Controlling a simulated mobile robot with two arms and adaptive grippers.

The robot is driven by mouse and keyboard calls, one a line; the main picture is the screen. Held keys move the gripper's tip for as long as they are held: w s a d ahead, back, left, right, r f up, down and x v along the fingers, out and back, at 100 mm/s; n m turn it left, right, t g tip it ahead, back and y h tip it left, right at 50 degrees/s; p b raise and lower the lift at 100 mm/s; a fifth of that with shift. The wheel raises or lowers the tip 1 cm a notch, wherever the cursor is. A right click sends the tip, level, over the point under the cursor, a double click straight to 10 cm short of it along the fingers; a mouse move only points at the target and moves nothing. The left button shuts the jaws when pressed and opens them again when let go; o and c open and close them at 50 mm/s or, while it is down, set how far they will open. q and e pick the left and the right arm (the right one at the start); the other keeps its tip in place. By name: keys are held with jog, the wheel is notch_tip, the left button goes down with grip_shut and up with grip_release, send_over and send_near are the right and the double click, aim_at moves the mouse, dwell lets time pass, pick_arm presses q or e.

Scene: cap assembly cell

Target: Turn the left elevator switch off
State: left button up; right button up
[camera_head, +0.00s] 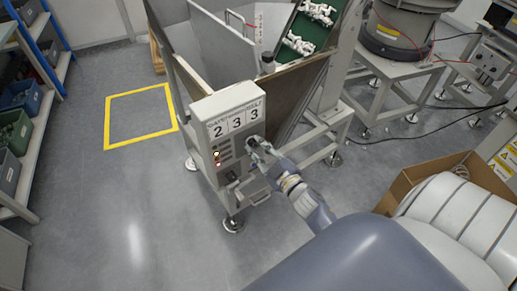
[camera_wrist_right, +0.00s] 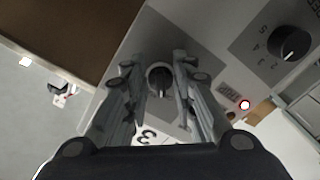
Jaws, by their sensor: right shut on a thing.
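The elevator's control box (camera_head: 228,107) is a pale panel marked with large digits, on the front of the hopper in the head view. My right gripper (camera_head: 256,143) is at the right side of its face. The gripper hides this knob in the head view. I cannot read the knob's label. My left gripper is not in view.
The elevator's green belt (camera_head: 298,40) carries white parts. A cardboard box (camera_head: 402,188) stands at the right, and shelves with bins at the left. The floor left of the hopper is clear.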

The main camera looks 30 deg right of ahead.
jog(key=shift+n, duration=0.6)
jog(key=o, duration=0.9)
jog(key=shift+s, duration=0.15)
jog(key=s, duration=1.1)
jog(key=shift+s+d, duration=0.1)
jog(key=shift+s, duration=0.3)
